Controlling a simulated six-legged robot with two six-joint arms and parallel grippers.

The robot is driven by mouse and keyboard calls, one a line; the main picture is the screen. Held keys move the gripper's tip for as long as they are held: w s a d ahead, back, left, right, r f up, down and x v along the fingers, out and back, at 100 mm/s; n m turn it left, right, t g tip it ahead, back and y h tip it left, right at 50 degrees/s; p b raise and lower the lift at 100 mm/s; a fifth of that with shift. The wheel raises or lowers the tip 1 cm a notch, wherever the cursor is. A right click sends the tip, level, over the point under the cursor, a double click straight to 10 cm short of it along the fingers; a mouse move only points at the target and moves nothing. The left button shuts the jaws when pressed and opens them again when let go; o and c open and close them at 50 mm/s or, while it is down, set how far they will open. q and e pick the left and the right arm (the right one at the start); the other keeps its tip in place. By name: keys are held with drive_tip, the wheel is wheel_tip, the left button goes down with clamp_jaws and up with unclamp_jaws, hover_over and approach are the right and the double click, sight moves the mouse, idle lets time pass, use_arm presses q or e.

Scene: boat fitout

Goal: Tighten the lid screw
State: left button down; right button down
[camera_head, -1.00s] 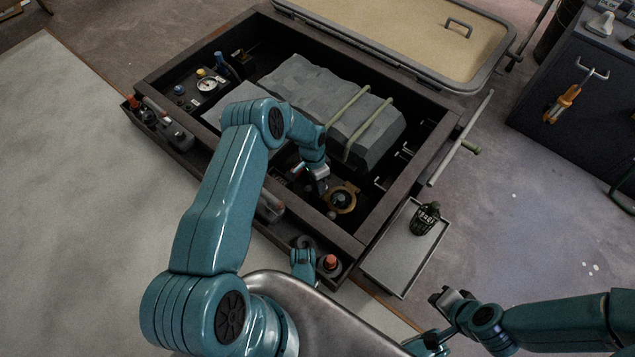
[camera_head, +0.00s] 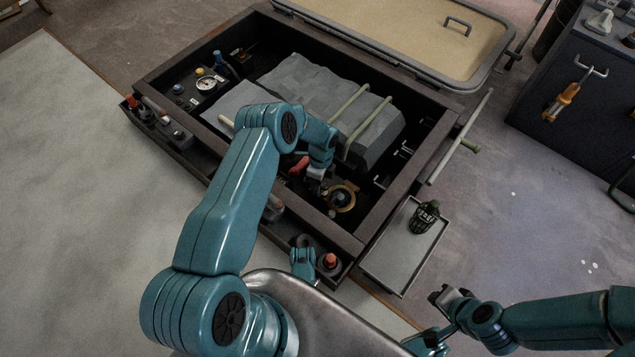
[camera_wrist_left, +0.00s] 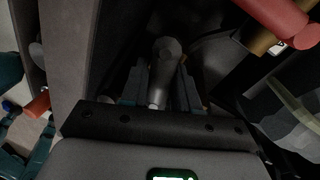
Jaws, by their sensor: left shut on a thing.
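My left gripper (camera_head: 318,188) reaches down inside the dark open compartment, just left of a brass ring with a black centre (camera_head: 341,198). In the left wrist view its two fingers (camera_wrist_left: 160,90) are shut on a grey rod-like piece (camera_wrist_left: 164,68) with a rounded end. I cannot make out the lid screw for certain. A large tan lid (camera_head: 410,32) with a handle lies beyond the compartment. My right gripper (camera_head: 450,298) is low at the right, away from the compartment; its jaw opening is unclear.
A grey block (camera_head: 300,85) with green straps fills the compartment's middle. A red cylinder (camera_head: 299,166) is close to my left wrist and shows in the left wrist view (camera_wrist_left: 275,18). A tray (camera_head: 385,262) holds a dark jar (camera_head: 425,217). A gauge panel (camera_head: 205,86) is at left.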

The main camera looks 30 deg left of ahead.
use_arm(q)
drive_tip(key=shift+m+y, duration=0.3)
drive_tip(key=shift+m, duration=1.3)
drive_tip(key=c, duration=1)
unclamp_jaws()
drive_tip(key=shift+o, duration=0.2)
drive_tip(key=w+r+p, duration=0.3)
drive_tip(key=r+p, duration=0.3)
drive_tip(key=r, duration=1)
drive_tip(key=shift+d, duration=0.2)
use_arm(e)
drive_tip(key=s+r+g, duration=0.1)
drive_tip(key=s+r, duration=0.3)
drive_tip(key=r, duration=0.2)
drive_tip(key=shift+s+a+g, duration=0.3)
drive_tip(key=shift+a+g, duration=0.1)
drive_tip(key=shift+a, duration=0.05)
drive_tip(key=shift+r, duration=0.1)
